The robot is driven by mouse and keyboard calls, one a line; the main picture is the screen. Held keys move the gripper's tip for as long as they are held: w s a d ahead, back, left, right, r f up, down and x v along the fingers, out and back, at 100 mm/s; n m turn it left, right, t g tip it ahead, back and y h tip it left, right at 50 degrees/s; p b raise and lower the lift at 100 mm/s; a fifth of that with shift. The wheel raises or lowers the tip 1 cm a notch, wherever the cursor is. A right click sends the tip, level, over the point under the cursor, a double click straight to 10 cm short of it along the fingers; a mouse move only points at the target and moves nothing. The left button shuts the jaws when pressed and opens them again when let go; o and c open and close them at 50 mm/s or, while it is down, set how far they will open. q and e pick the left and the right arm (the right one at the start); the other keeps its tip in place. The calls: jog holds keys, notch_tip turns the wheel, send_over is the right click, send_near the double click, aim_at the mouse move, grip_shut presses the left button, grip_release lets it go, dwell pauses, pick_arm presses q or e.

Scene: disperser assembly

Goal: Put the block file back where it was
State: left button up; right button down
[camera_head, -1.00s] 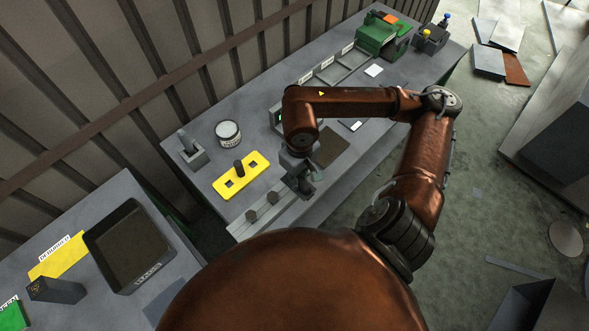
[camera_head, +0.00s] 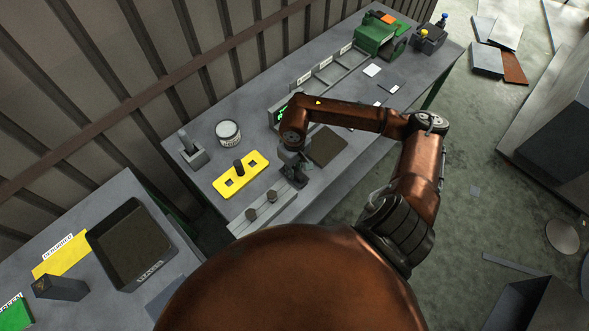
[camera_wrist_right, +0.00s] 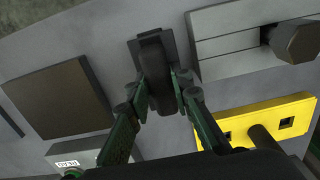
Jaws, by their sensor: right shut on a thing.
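The block file (camera_wrist_right: 143,45) looks like a dark piece with a flat rectangular base and a rounded grip. My right gripper (camera_wrist_right: 160,95) is shut on its grip in the right wrist view, and the fingers hide part of it. In the head view my right gripper (camera_head: 297,173) is over the workbench, between the brown mat (camera_head: 327,147) and the grey rail (camera_head: 270,212). The block file is hard to make out there. I cannot tell whether its base touches the bench. My left gripper is not in view.
A yellow plate (camera_head: 257,165) with a dark post lies left of the gripper; it also shows in the wrist view (camera_wrist_right: 265,118). A round tin (camera_head: 228,133) and a grey block with an upright handle (camera_head: 193,157) stand further left. Compartments (camera_head: 335,72) line the back.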

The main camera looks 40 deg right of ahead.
jog(key=shift+f+b, duration=0.2)
jog(key=shift+b, duration=0.1)
jog(key=c, duration=1.7)
grip_release()
jog(key=shift+r, duration=0.1)
jog(key=shift+c, duration=0.2)
notch_tip(320, 180, up, 12)
jog(key=shift+r+b, duration=0.15)
jog(key=shift+b, duration=0.15)
